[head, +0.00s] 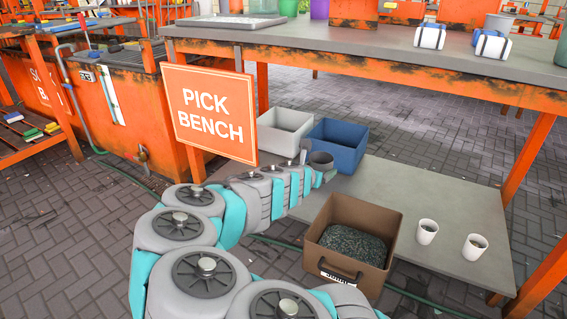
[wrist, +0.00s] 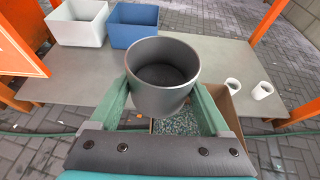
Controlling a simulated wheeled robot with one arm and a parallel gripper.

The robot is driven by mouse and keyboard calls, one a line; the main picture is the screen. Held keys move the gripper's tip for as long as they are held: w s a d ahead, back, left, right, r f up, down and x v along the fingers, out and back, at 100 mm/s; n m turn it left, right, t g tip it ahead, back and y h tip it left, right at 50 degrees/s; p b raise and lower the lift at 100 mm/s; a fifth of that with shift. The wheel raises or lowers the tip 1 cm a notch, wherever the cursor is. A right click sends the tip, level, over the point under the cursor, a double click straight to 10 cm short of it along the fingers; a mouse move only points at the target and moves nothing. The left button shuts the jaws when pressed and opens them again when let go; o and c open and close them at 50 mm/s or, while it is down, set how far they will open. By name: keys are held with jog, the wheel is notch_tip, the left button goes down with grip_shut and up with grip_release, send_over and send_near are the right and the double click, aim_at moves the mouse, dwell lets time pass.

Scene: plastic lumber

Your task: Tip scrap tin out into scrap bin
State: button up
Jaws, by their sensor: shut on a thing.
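My gripper (wrist: 163,88) is shut on a dark grey round tin (wrist: 162,102), one finger on each side of it. In the head view the tin (head: 321,160) is at the end of my arm, in front of the blue bin, and looks roughly upright. Its mouth shows in the wrist view; the inside is dark, and I cannot tell whether anything lies in it. A brown open box (head: 316,232) with dark green-grey bits (head: 352,246) in it stands at the near edge of the low grey shelf. In the wrist view the tin and gripper partly hide this box (wrist: 232,98).
A light grey bin (head: 284,138) and a blue bin (head: 340,148) stand at the shelf's back left. Two white cups (head: 427,232) (head: 474,247) stand right of the brown box. The orange bench (head: 370,45) overhangs the shelf. A PICK BENCH sign (head: 210,112) hangs left.

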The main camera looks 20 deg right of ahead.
jog(key=s+d+f+n+g+h+p, duration=0.1)
jog(key=s+d+f+n+g+p, duration=0.2)
jog(key=s+d+f+g+p, duration=0.4)
jog(key=s+d+f+g, duration=0.3)
jog(key=d+f+g, duration=0.2)
jog(key=shift+f+p, duration=0.3)
jog(key=shift+p, duration=0.05)
dwell(0.7)
jog(key=n+g+p, duration=0.1)
jog(key=p, duration=0.4)
jog(key=shift+w+g+h, duration=0.15)
jog(key=shift+g+h, duration=0.15)
